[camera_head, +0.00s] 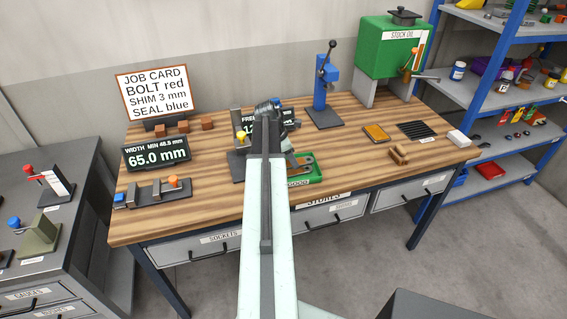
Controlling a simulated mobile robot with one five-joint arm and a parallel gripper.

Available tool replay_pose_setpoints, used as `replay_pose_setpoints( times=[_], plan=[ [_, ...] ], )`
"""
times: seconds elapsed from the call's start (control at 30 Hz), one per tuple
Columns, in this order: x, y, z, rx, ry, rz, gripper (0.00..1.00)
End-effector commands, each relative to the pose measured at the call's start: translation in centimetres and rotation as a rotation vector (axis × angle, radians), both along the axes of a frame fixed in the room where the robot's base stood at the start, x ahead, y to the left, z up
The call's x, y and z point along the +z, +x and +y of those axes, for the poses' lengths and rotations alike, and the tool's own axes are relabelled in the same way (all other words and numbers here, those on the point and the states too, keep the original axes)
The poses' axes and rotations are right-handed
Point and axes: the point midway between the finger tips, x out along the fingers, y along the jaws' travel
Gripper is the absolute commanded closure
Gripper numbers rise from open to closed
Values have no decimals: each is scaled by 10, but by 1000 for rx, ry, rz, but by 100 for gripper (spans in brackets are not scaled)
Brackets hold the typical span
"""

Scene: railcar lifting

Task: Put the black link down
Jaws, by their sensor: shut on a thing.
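My gripper (268,106) is at the far end of my raised arm, over the middle of the workbench in front of the small display. It is seen from behind and is shut, but its fingertips are mostly hidden by my wrist. The black link in its hold cannot be made out in this view. A green tray (315,178) marked GOOD lies on the bench just right of my forearm, with grey and brownish link-like parts (303,163) in it. My forearm covers the tray's left part.
The wooden workbench (218,206) has a width display (156,153) and a gauge fixture (152,192) at left. A blue press (323,94) and green oil tank (395,48) stand behind. An orange tray (376,133) and black ribbed mat (416,130) lie right. Bare wood shows between.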

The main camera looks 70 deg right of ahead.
Motion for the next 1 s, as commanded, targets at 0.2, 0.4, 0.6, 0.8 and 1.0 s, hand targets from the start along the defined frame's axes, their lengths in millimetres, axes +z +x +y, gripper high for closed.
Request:
replay_pose_setpoints(
  times=[0.2,0.4,0.6,0.8,1.0],
  plan=[
    [-1,3,-6,2,-1,1,100],
    [-33,-1,-15,-5,-1,1,100],
    [-37,2,-13,-1,-1,1,100],
    [-38,4,-13,2,-1,1,100],
    [-40,2,-13,-2,-1,0,38]
  ],
)
